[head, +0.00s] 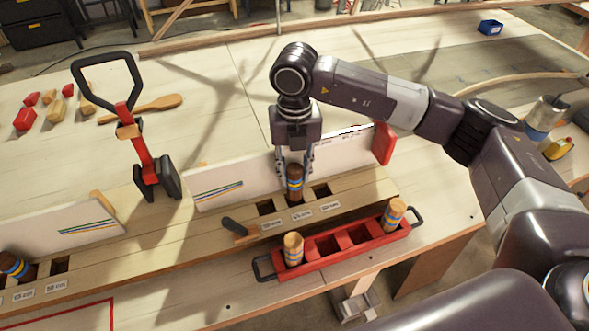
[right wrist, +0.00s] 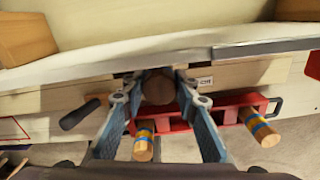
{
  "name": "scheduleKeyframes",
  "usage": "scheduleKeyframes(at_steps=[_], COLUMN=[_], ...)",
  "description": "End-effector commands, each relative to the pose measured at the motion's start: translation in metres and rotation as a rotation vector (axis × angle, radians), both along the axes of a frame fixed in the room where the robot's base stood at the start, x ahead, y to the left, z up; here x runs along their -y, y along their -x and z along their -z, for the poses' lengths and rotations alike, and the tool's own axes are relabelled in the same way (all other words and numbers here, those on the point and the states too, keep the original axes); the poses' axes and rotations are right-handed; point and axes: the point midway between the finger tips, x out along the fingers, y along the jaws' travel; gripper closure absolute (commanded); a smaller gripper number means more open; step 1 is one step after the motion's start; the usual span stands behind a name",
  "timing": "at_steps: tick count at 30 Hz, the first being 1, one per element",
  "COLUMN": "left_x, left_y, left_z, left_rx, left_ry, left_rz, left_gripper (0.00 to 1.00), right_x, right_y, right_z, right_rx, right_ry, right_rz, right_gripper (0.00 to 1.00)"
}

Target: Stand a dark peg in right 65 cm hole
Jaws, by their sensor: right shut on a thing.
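A dark peg (head: 295,186) with blue and yellow bands stands upright between the fingers of my right gripper (head: 294,168), which is shut on it. The peg is at the middle hole of the right row in the wooden beam (head: 360,191), between two empty square holes. Its lower end is at the hole; how deep it sits I cannot tell. The right wrist view shows the peg's round top (right wrist: 158,88) from above, between the fingers. The middle label (head: 302,216) seems to read 65 cm. My left gripper is out of view.
A red tray (head: 345,253) with two light banded pegs (head: 293,249) stands in front of the beam. Another dark peg (head: 15,266) is in the left row. A white board stands behind the peg. A red-and-black clamp (head: 145,160) stands to the left.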

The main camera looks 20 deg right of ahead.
Motion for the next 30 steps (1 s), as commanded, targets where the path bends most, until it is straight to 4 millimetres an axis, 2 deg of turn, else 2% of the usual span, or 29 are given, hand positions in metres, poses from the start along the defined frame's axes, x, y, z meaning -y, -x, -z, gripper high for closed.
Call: scheduleKeyframes(at_steps=[11, 30], left_x=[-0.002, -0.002], left_y=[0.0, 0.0], left_z=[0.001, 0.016], left_rx=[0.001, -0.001], left_ry=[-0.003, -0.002], left_rz=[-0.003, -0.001], left_gripper=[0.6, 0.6], right_x=[0.0, 0.0], right_y=[0.0, 0.0], right_z=[0.0, 0.017], right_rx=[0.0, 0.0], right_ry=[-0.001, -0.001], right_rz=[0.0, 0.0], right_gripper=[0.98, 0.98])
